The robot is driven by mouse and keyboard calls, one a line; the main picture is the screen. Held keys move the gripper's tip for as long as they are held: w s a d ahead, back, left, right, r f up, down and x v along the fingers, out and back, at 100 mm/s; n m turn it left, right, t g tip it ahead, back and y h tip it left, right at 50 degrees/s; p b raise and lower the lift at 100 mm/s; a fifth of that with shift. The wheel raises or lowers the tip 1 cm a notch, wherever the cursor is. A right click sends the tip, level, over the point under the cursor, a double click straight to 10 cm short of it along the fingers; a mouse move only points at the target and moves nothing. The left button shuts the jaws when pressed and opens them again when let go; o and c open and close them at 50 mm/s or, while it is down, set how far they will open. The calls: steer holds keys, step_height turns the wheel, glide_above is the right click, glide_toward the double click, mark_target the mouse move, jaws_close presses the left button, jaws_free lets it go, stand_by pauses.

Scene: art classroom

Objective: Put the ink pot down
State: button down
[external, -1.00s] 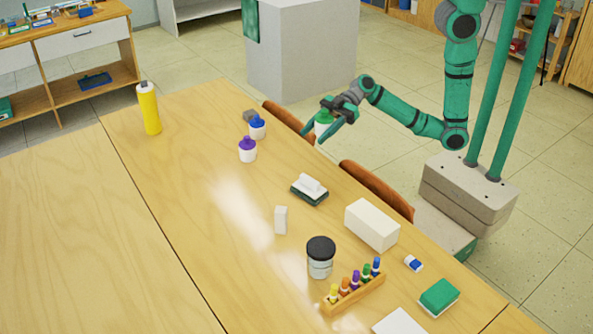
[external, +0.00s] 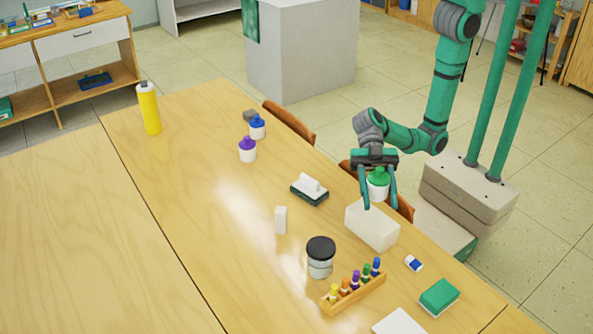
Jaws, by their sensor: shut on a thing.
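The ink pot (external: 377,190) is a small white pot with a green top. My gripper (external: 379,203) is shut on it, one finger on each side, and points down. The pot looks upright and hangs near the table's right edge, in the picture just above or behind a white box (external: 371,226). How high it is above the table (external: 225,240) I cannot tell. Two similar pots, one with a blue top (external: 257,128) and one with a purple top (external: 247,150), stand farther back on the table.
A board eraser (external: 310,189), a small white block (external: 281,220), a dark-lidded jar (external: 320,257) and a marker rack (external: 354,292) stand nearby. A green sponge (external: 438,296) and a blue-and-white eraser (external: 413,263) lie at the front right. Chairs line the right edge.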

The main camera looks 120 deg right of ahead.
mark_target(375, 226)
steer(key=shift+f, duration=3.85)
steer(key=c, duration=0.9)
jaws_free()
steer(key=shift+f, duration=0.15)
steer(key=v, duration=1.2)
steer(key=shift+r, duration=0.25)
steer(key=shift+f, duration=0.1)
